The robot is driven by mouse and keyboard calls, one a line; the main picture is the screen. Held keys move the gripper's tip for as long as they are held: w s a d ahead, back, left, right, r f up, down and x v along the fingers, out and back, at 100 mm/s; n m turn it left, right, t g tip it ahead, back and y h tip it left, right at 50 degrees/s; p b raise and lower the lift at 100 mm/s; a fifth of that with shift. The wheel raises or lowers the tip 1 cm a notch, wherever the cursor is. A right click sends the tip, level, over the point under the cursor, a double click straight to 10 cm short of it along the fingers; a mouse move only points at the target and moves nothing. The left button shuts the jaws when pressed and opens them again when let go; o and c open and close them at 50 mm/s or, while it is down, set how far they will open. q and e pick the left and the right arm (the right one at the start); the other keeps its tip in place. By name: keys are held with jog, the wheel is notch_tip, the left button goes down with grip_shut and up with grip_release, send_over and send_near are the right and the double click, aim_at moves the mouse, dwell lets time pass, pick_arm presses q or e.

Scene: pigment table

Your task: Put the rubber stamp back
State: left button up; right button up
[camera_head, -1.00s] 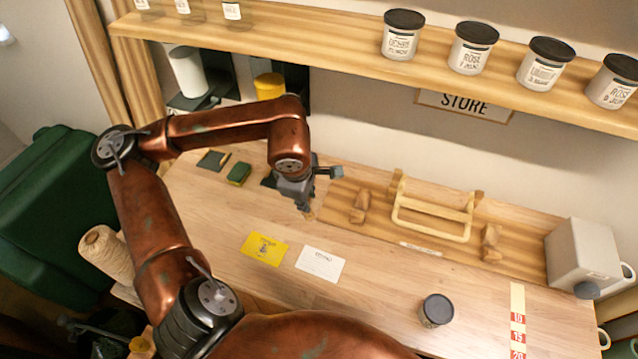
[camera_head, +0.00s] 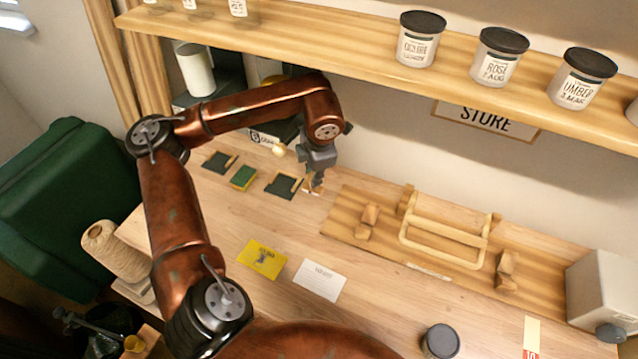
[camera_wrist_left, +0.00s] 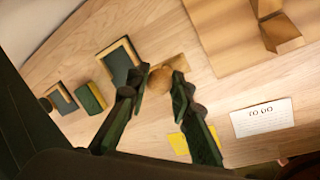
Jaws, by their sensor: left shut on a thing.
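The rubber stamp, with a round wooden knob (camera_wrist_left: 159,80), is between the fingers of my left gripper (camera_wrist_left: 158,95) in the left wrist view. In the head view my left gripper (camera_head: 316,182) points down near the back of the table. Only a small wooden bit of the stamp (camera_head: 318,189) shows below its fingers. The gripper is just right of a dark open stamp pad (camera_head: 283,187), which also shows in the wrist view (camera_wrist_left: 119,66). I cannot tell whether the stamp touches the table. My right gripper is not in view.
A green block (camera_head: 243,177) and another dark pad (camera_head: 220,163) lie further left. A wooden board (camera_head: 345,212) with blocks and a handle frame (camera_head: 445,258) is to the right. A yellow card (camera_head: 262,259) and a white card (camera_head: 320,280) lie in front. A shelf (camera_head: 330,38) hangs above.

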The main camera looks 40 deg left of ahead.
pick_arm(q)
jog(key=shift+w+a+f, duration=0.3)
jog(key=shift+w+f, duration=0.35)
jog(key=shift+f, duration=0.75)
jog(key=shift+w+a+f, duration=0.3)
jog(key=shift+w+f, duration=0.35)
jog(key=shift+f, duration=0.8)
jog(key=shift+w+a+f, duration=0.3)
jog(key=shift+w+f, duration=0.35)
jog(key=shift+f, duration=0.75)
jog(key=shift+b, duration=0.3)
jog(key=shift+f, duration=0.2)
jog(key=o, duration=0.9)
jog(key=w+v, duration=0.1)
jog(key=v, duration=0.6)
jog(key=shift+s+r+p, duration=0.3)
jog(key=shift+s+r, duration=0.15)
jog(key=shift+s, duration=0.1)
